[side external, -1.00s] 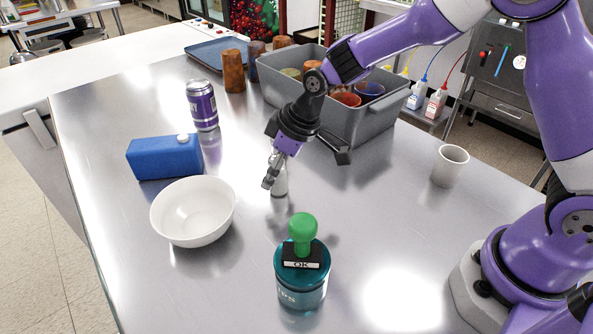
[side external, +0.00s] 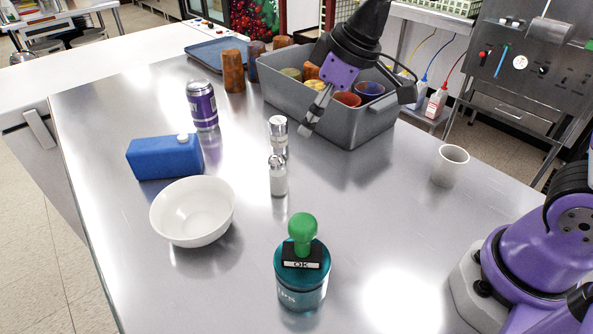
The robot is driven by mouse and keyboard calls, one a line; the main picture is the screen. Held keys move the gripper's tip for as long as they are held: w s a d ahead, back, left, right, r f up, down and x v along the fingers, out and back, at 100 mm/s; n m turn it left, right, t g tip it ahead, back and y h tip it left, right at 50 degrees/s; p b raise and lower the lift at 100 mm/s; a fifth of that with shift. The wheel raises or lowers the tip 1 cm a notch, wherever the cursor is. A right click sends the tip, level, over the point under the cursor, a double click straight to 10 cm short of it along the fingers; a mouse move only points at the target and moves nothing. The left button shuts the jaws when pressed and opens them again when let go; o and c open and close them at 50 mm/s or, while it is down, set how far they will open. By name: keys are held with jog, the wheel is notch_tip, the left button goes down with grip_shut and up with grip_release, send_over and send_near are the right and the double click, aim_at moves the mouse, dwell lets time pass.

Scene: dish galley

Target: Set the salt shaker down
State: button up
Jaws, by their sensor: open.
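The salt shaker (side external: 278,181), clear with pale contents and a silver cap, stands upright on the steel table near its middle. A second, similar shaker (side external: 278,146) stands just behind it, partly hidden by it; I cannot tell whether the two touch. My gripper (side external: 315,116) is open, above and to the right of both shakers, in front of the grey bin. It is apart from the shakers, and no object shows in its jaws.
A white bowl (side external: 193,211), blue carton (side external: 165,158) and purple can (side external: 202,106) stand to the left. A teal jar (side external: 302,287) bearing a green-handled stamp (side external: 302,232) is in front. The grey bin (side external: 366,126) holds cups. A white cup (side external: 450,166) stands right; table between is clear.

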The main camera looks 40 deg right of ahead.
jog(key=s+d+r+m+t+h, duration=0.1)
jog(key=s+d+m, duration=0.4)
jog(key=s, duration=0.8)
jog(key=shift+s+d+r+m+t+h, duration=0.15)
jog(key=shift+d+m+t+h, duration=0.35)
jog(key=shift+d, duration=0.6)
